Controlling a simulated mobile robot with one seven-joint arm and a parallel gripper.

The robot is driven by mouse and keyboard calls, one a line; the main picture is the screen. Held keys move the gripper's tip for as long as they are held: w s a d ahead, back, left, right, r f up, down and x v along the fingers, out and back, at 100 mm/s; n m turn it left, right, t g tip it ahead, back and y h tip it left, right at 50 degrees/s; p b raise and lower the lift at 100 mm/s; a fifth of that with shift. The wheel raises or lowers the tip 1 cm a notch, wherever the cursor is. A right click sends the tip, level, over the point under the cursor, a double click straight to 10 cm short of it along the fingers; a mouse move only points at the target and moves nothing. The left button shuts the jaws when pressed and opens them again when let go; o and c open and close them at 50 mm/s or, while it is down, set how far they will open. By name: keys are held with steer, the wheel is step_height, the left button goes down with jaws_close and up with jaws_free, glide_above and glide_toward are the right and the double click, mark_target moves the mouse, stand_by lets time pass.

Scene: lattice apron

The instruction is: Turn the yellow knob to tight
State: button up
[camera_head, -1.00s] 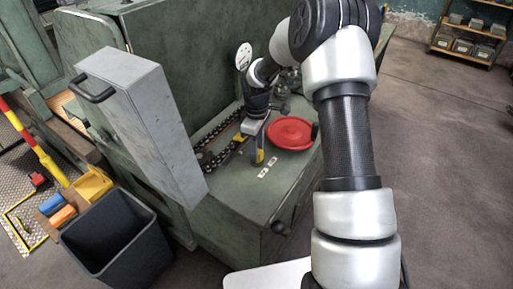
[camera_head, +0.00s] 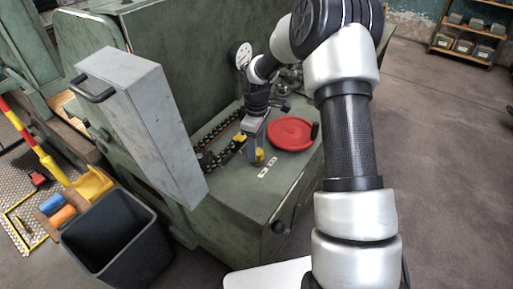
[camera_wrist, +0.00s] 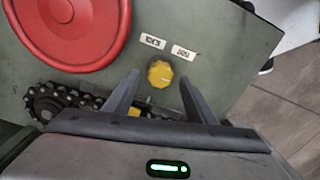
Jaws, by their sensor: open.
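The yellow knob (camera_wrist: 160,74) sits on the green machine top, with a light pointer line on its face. Two small white labels with dark marks, a left one (camera_wrist: 152,41) and a right one (camera_wrist: 183,52), lie just beyond it in the wrist view; I cannot read them. My gripper (camera_wrist: 155,82) is open, with one finger on each side of the knob and a gap to both. In the head view the knob (camera_head: 259,155) shows at the gripper's lower end, partly hidden by it.
A red handwheel (camera_head: 291,133) lies beside the knob. A dark chain (camera_head: 207,158) with a yellow part runs along the other side. A tall grey box with a handle (camera_head: 146,125) stands at the left, above a black bin (camera_head: 115,240).

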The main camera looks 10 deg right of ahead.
step_height(320, 180, up, 16)
steer(key=p, duration=0.1)
steer(key=shift+r, duration=0.25)
